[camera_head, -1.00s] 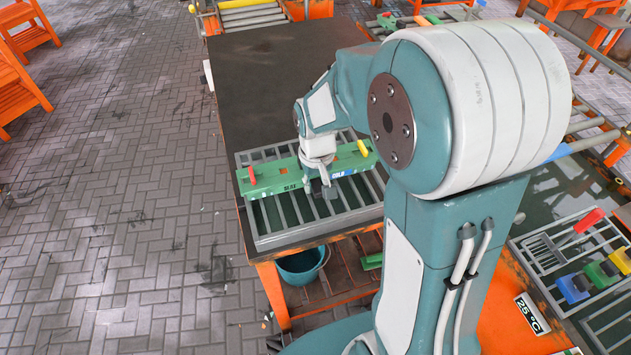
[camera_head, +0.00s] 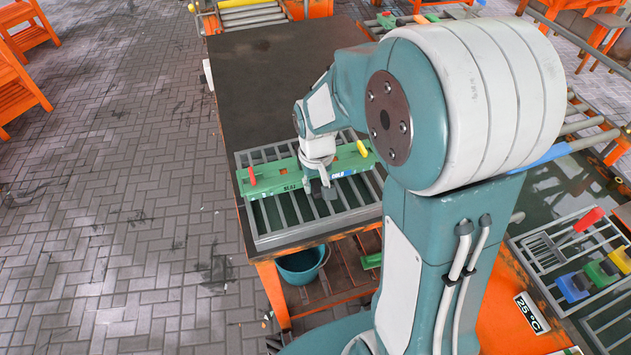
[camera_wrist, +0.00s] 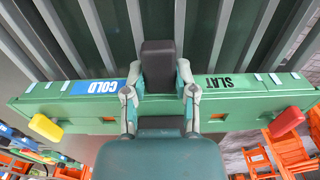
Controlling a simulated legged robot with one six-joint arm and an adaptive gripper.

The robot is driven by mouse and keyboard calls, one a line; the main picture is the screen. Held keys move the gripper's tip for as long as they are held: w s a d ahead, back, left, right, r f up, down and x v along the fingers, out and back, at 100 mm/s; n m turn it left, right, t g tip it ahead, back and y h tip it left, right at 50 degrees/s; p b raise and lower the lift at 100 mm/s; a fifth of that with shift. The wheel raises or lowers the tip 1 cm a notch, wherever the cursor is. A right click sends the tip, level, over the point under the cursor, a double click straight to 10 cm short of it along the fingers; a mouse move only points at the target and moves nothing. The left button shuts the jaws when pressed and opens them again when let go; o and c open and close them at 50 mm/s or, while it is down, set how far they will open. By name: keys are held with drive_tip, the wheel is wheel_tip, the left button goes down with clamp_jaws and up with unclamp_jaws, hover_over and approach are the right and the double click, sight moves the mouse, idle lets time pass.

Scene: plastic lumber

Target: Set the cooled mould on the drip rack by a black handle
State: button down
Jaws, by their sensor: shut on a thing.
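The mould (camera_head: 270,184) is a long green bar with a blue COLD label and a green SLAT label. It has a red knob at one end and a yellow knob at the other. It lies across the grey slatted drip rack (camera_head: 290,236); I cannot tell whether its underside touches the slats. My gripper (camera_wrist: 158,78) is shut on the black handle (camera_wrist: 158,58) at the mould's middle, one finger on each side. In the head view my gripper (camera_head: 318,180) hides part of the mould's middle.
The rack sits on the near end of a dark-topped orange table (camera_head: 270,75). A teal bucket (camera_head: 300,266) stands below it. At right, another grey rack holds a red-handled tool (camera_head: 589,220) and blue, yellow and green blocks (camera_head: 602,270). The table's far part is clear.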

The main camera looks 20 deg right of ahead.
drive_tip(key=shift+f, duration=0.25)
idle(0.5)
drive_tip(key=shift+c, duration=1.7)
unclamp_jaws()
drive_tip(key=o, duration=0.3)
drive_tip(key=shift+f, duration=0.1)
drive_tip(key=shift+o, duration=0.2)
drive_tip(key=shift+r, duration=3.6)
